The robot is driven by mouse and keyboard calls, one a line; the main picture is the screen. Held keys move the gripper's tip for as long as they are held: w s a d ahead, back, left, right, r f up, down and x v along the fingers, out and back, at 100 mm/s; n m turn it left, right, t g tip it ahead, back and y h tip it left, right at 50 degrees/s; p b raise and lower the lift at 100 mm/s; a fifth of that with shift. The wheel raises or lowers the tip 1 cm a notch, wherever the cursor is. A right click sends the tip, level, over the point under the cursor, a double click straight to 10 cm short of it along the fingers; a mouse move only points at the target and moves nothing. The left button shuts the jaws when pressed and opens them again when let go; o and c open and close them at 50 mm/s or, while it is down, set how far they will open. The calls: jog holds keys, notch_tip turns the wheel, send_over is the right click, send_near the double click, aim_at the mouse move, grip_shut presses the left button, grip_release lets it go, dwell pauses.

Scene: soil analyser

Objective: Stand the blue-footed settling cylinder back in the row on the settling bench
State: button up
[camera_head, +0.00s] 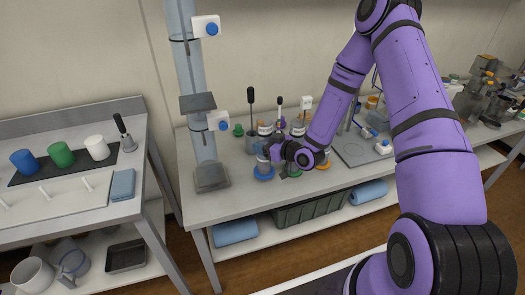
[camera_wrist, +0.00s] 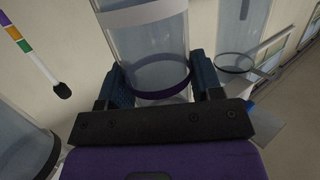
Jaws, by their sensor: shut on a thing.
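The blue-footed settling cylinder (camera_head: 263,175) is at the front of the settling bench (camera_head: 228,205), its blue foot low over or on the bench top; I cannot tell which. It looks upright. My gripper (camera_head: 272,153) is shut around its body from the right. In the wrist view a clear cylinder (camera_wrist: 155,45) with a white band and a purple ring is between the two fingers of my gripper (camera_wrist: 163,85). Its foot is hidden there. A green foot (camera_head: 291,173) and an orange-yellow foot (camera_head: 323,165) show to the right, partly behind my arm.
A tall clear column (camera_head: 203,145) on a grey base stands just left of the held cylinder. Small bottles and a dark-handled tool (camera_head: 251,105) stand behind. A grey tray (camera_head: 362,148) lies to the right. A side table (camera_head: 130,205) with coloured cups stands at left.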

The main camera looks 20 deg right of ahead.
jog(key=shift+w+a, duration=0.15)
jog(key=shift+w, duration=0.1)
jog(key=shift+w+a+f, duration=0.1)
jog(key=shift+w+f, duration=0.05)
jog(key=shift+f, duration=1.6)
jog(key=o, duration=1.2)
jog(key=shift+f, duration=0.15)
jog(key=shift+s, duration=0.2)
jog(key=v, duration=1.2)
jog(key=shift+w, duration=0.1)
